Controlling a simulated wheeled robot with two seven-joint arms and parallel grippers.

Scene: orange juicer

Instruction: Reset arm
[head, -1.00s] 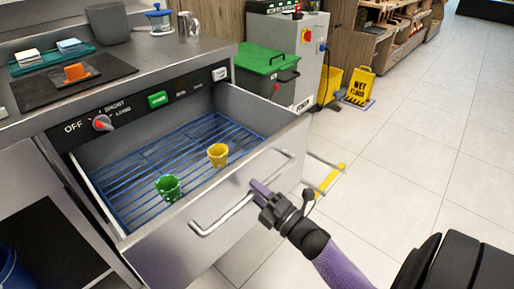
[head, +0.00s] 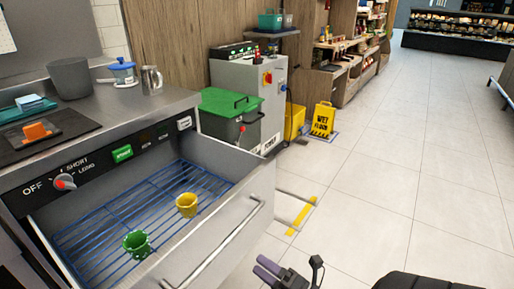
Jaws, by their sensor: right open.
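My right gripper (head: 268,270) is at the bottom of the head view, to the right of the drawer handle (head: 222,240). It is open and empty, apart from the handle, over the floor. My left gripper is not in view. The grey drawer (head: 262,190) is pulled out.
A control panel with a red-tipped knob (head: 65,182) and a green button (head: 122,153) is above the drawer. A grey machine (head: 262,85) with a green-lidded bin (head: 230,103) stands behind. A yellow wet-floor sign (head: 322,118) is farther right. The tiled floor (head: 400,170) at right is open.

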